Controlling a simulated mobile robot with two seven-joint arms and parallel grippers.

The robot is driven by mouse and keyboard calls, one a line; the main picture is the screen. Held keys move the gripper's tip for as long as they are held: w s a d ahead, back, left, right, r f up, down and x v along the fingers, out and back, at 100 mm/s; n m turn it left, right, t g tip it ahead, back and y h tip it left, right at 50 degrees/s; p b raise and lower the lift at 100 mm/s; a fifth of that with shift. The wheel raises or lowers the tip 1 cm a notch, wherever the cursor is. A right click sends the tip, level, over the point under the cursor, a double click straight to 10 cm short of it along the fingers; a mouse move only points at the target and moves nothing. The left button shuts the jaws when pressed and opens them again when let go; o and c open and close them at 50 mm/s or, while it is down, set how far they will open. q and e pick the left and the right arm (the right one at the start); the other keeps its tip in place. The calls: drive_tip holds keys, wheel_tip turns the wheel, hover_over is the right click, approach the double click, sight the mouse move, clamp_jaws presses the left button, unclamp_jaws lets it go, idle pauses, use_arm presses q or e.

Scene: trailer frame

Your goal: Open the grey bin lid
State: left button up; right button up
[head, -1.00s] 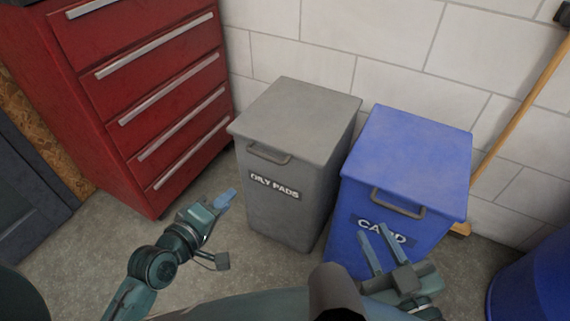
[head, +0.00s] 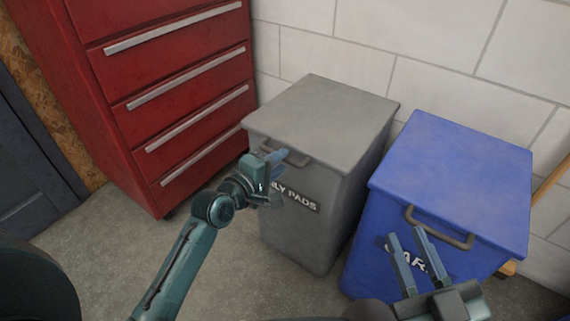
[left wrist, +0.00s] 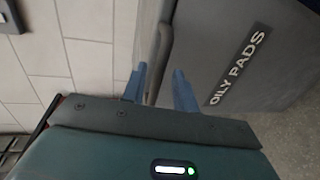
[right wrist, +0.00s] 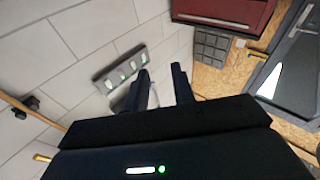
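The grey bin (head: 310,235), labelled OILY PADS, stands against the wall with its flat lid (head: 325,110) shut. Its handle (head: 290,155) is at the front under the lid edge and is partly hidden by my left gripper in the head view. My left gripper (head: 282,158) is open at the handle. In the left wrist view the handle (left wrist: 163,50) runs just ahead of and between the two blue fingers (left wrist: 160,85); I cannot tell whether they touch it. My right gripper (head: 418,245) is open and empty in front of the blue bin.
A blue bin (head: 455,170) with its lid shut stands close on the right of the grey bin. A red drawer cabinet (head: 165,90) is on the left. A white block wall (head: 430,50) is behind. The concrete floor (head: 110,250) is free at the front left.

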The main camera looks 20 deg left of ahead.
use_arm(q)
drive_tip(key=shift+b+x, duration=0.4)
drive_tip(key=shift+x, duration=1.05)
drive_tip(key=shift+c, duration=0.2)
clamp_jaws()
